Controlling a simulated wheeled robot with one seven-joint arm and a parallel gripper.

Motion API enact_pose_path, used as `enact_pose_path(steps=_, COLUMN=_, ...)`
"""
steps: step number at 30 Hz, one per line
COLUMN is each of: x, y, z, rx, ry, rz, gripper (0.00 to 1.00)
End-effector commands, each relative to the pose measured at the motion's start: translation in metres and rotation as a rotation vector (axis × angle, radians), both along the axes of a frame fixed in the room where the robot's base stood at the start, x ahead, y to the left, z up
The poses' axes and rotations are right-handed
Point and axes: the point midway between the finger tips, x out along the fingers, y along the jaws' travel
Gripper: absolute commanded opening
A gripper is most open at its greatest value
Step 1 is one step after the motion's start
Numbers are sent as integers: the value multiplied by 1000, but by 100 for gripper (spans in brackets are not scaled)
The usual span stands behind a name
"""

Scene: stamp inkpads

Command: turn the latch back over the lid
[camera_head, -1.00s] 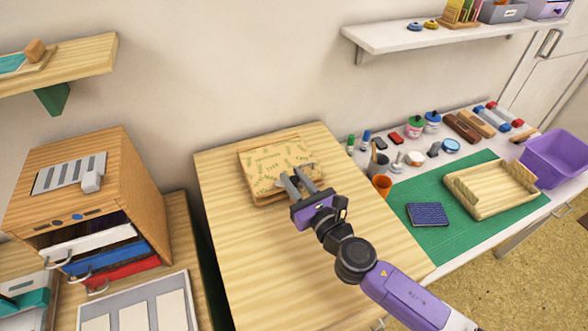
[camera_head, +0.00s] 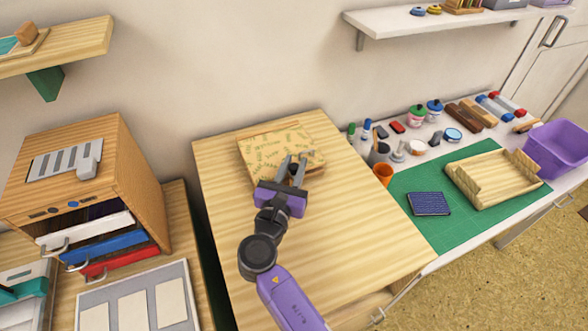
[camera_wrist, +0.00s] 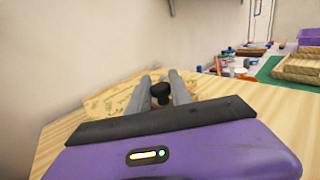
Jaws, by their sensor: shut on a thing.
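A flat wooden box with a patterned yellow-green lid (camera_head: 268,150) lies on the wooden table; the lid also shows in the wrist view (camera_wrist: 108,101). The lid looks shut. My gripper (camera_head: 293,161) is at the near right part of the box, its fingers pointing away over the edge. In the wrist view my gripper (camera_wrist: 161,83) has a small dark knob (camera_wrist: 160,93) between its two grey fingers, which looks like the latch. The fingers are shut on it. The fingers and the gripper body hide the rest of the latch and part of the box's near edge.
The wooden table top (camera_head: 350,240) is clear in front and right of the box. A green mat (camera_head: 462,230) with a blue pad (camera_head: 429,203) and wooden tray (camera_head: 490,181) lies right. An orange cup (camera_head: 383,175) stands near the table's right edge. A drawer cabinet (camera_head: 140,165) stands left.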

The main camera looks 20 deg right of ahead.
Motion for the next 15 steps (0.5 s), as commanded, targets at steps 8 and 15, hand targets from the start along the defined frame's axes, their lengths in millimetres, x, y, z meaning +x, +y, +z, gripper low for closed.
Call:
enact_pose_path(steps=8, x=0, y=0, z=-2, rx=1, ry=3, rz=-93, gripper=0)
enact_pose_path(steps=15, x=0, y=0, z=-2, rx=1, ry=3, rz=-113, gripper=0)
